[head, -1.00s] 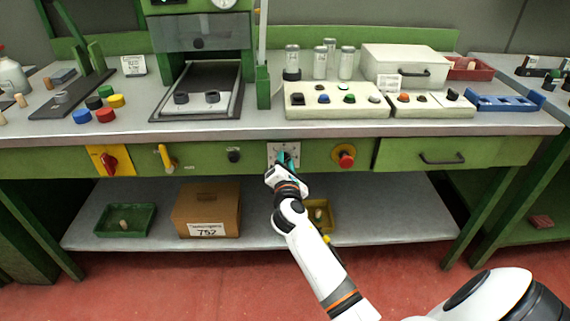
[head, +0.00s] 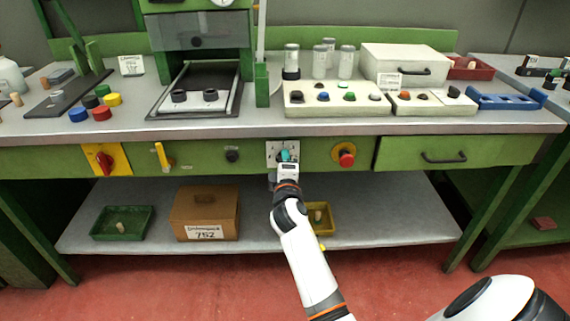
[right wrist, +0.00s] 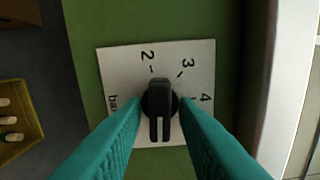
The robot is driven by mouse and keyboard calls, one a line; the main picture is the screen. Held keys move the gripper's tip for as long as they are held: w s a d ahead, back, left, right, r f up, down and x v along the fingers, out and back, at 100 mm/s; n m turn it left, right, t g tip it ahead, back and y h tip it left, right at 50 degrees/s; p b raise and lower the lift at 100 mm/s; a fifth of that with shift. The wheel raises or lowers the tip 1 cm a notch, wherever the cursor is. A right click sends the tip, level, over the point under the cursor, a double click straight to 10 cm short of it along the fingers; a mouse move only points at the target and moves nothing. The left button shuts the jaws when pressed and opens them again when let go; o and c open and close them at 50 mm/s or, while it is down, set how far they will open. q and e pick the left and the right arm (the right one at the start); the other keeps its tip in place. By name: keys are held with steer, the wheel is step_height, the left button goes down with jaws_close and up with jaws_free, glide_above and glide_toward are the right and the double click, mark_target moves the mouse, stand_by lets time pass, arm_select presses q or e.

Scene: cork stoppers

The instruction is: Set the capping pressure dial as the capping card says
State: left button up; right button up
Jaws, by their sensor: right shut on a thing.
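The capping pressure dial's white plate (head: 271,147) is on the green front panel of the bench. In the right wrist view the plate (right wrist: 120,65) shows 2, 3, 4 and "bar", turned sideways. Its black knob (right wrist: 160,94) has a white line on the end toward the picture's bottom; the other end lies near the 2 mark. My right gripper (head: 285,157) is shut on the knob, its teal fingers on both sides; they hide the lower plate. A small white card (head: 131,65) stands at the bench's left and another (head: 389,81) before the white box; neither is readable. My left gripper is out of view.
On the panel sit a red switch on yellow (head: 102,159), a yellow lever (head: 161,155), a black knob (head: 232,156), a red button (head: 346,158) and a drawer (head: 400,152). Below, a shelf (head: 160,232) holds a cardboard box (head: 205,208) and trays.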

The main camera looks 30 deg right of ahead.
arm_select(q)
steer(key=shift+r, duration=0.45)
arm_select(e)
steer(key=shift+f+m, duration=0.15)
steer(key=shift+m, duration=0.35)
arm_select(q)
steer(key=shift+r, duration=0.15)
arm_select(e)
steer(key=o, duration=0.7)
